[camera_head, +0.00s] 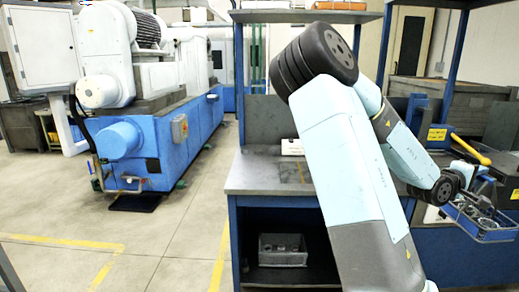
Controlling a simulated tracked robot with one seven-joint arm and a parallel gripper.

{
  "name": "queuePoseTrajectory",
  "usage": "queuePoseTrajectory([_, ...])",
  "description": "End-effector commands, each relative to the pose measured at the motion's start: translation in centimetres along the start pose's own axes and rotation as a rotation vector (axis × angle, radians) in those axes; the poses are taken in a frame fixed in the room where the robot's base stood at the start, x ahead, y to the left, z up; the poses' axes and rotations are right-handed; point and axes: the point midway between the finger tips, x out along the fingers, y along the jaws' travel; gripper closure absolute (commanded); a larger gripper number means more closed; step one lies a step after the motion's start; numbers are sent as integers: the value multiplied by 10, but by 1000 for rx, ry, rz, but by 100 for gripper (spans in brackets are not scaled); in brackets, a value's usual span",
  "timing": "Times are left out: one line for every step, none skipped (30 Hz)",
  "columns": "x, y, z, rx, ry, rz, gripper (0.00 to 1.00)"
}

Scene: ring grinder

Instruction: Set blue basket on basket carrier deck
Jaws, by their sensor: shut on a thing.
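The blue basket (468,225) hangs at the right edge of the picture, with grey metal parts in it. My gripper (478,188) is above the basket and shut on it; its fingertips are small and partly hidden. My arm crosses the middle and right of the view and covers part of the workbench. I cannot make out the basket carrier deck in this view.
A workbench (262,175) with a mostly bare top stands in the middle, a grey bin (282,250) on its lower shelf. A yellow-handled tool (470,149) is near my gripper. A blue and white machine (175,135) stands left; open floor lies between.

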Motion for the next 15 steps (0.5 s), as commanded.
queuePoseTrajectory([1, 0, -1, 1, 4, 2, 100])
queuePoseTrajectory([0, 0, -3, 1, 7, 2, 100])
queuePoseTrajectory([0, -1, -5, 1, 13, 2, 100])
queuePoseTrajectory([-1, -1, -7, 1, 17, 2, 100])
queuePoseTrajectory([-2, -2, -11, 1, 26, 2, 100])
queuePoseTrajectory([-4, -4, -16, 0, 36, 2, 100])
queuePoseTrajectory([-4, -4, -18, 0, 42, 2, 100])
queuePoseTrajectory([-5, -5, -21, 0, 49, 2, 100])
queuePoseTrajectory([-7, -6, -25, 0, 58, 2, 100])
queuePoseTrajectory([-8, -8, -30, 0, 70, 1, 100])
queuePoseTrajectory([-10, -10, -35, 0, 81, 1, 100])
queuePoseTrajectory([-12, -12, -41, 0, 95, 1, 100])
queuePoseTrajectory([-14, -13, -46, 0, 107, 1, 100])
queuePoseTrajectory([-16, -15, -51, 0, 120, 1, 100])
queuePoseTrajectory([-18, -17, -58, -1, 137, 1, 100])
